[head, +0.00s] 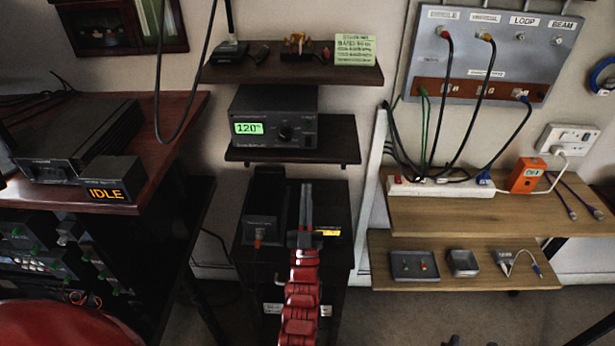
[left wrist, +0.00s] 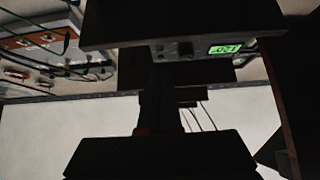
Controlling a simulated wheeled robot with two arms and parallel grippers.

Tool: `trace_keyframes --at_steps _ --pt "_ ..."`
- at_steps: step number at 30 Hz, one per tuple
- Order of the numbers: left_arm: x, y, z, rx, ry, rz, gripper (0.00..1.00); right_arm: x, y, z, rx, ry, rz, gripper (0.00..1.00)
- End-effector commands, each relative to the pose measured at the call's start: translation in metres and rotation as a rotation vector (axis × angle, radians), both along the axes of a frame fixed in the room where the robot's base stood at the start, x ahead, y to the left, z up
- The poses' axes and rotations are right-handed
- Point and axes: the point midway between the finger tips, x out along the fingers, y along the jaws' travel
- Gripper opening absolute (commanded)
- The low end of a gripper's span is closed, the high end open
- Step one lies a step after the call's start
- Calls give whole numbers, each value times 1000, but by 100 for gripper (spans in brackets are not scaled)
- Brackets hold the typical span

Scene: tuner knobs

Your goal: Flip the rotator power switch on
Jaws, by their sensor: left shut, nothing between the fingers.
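The rotator controller (head: 275,118) is a black box on the middle wall shelf, with a lit green 120° display and a round knob. It shows upside down in the left wrist view (left wrist: 190,50). A black box (head: 262,215) on the dark cabinet below has a small red-orange switch (head: 258,240) on its front; its position is too small to tell. No label I can read settles which switch is the rotator's. My left gripper (head: 306,190) is shut and empty, right of that black box and below the controller. My right gripper is not in view.
The dark cabinet (head: 338,270) stands under the gripper. Wooden shelves (head: 480,215) at right hold a power strip (head: 440,187) and an orange box (head: 527,176). A cable hangs left of the shelves.

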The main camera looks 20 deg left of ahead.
Motion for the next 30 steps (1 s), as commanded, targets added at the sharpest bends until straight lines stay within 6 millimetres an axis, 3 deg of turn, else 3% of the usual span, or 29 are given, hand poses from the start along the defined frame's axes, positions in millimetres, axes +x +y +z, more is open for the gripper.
trace_keyframes --at_steps 3,9,26,30 --pt "-13 -4 -19 0 -1 0 0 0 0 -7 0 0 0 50" --pt "-25 -7 -34 1 0 1 0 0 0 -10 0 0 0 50" --pt "-27 -8 -35 1 -2 0 0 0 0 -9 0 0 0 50" --pt "-46 -12 -28 16 -56 -18 0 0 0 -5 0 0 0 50"
